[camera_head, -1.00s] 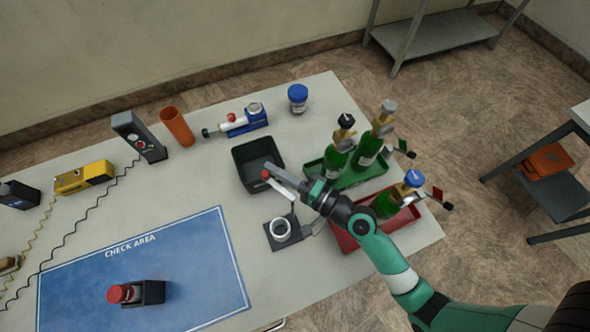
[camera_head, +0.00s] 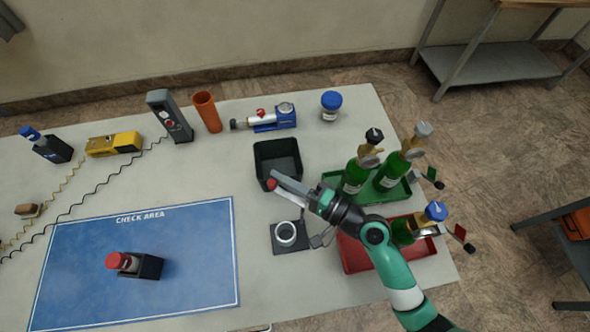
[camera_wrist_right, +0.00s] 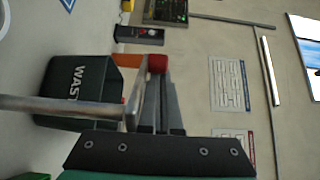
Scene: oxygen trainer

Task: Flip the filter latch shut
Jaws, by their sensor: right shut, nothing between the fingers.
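The filter holder (camera_head: 277,246) is a dark square base with a white ring (camera_head: 286,233) on the table, right of the blue check area. A pale lever with a red knob (camera_head: 271,184), which looks like its latch, is raised beside my right gripper (camera_head: 278,178). The knob also shows in the right wrist view (camera_wrist_right: 157,63), just by the fingertips. My right gripper is shut and empty, alongside the lever; I cannot tell whether they touch. The lever's lower end is partly hidden by the gripper. My left gripper is not in view.
A black waste bin (camera_head: 263,180) stands just behind the gripper tip. A green tray (camera_head: 400,196) and a red tray (camera_head: 352,262) with green bottles stand to the right, under and beside my arm. A red-capped item (camera_head: 150,268) stands on the check area (camera_head: 200,220).

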